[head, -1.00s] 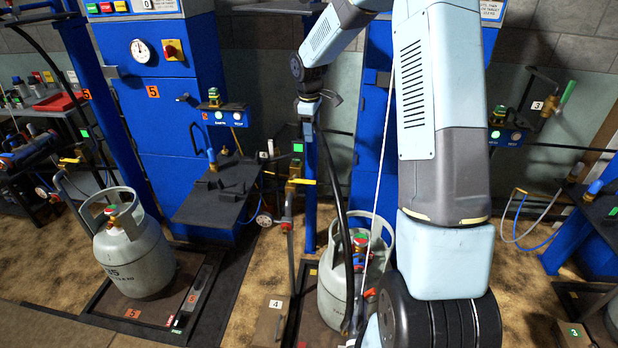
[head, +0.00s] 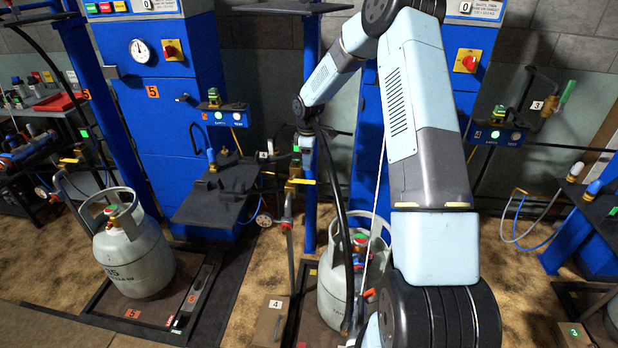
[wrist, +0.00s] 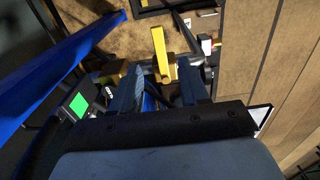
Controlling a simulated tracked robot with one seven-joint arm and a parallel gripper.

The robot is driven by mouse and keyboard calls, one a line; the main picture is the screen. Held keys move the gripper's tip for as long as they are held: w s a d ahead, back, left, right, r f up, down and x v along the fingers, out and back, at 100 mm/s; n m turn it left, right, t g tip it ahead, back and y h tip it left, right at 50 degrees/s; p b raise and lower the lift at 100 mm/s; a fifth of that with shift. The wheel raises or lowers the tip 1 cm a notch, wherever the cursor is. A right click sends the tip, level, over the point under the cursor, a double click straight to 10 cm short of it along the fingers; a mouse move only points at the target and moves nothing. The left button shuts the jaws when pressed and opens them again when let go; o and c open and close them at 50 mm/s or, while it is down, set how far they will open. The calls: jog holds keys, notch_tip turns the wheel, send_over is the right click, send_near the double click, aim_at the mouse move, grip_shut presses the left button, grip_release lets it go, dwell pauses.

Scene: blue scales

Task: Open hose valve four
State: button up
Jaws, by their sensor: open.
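Hose valve four is a brass valve with a yellow lever (head: 302,181) on an upright pipe, near a small "4" tag (head: 263,155). In the wrist view the yellow lever (wrist: 160,50) stands just beyond my fingertips, pointing toward the top of the picture. The brass body (wrist: 166,72) lies at the fingertip gap. My gripper (wrist: 163,90) is open, with one finger on each side of the valve; I cannot tell whether either touches it. In the head view my wrist is above the valve, and the fingers are hard to make out.
A green-lit display (wrist: 78,105) and a blue post (wrist: 70,50) are close on the left in the wrist view. A grey gas cylinder (head: 336,292) stands below, with a black hose (head: 342,205) hanging beside my wrist. Another cylinder (head: 133,258) is at left.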

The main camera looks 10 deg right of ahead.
aim_at(308, 181)
notch_tip(308, 181, down, 8)
jog(key=shift+r, duration=0.15)
dwell(0.4)
grip_shut()
dwell(0.4)
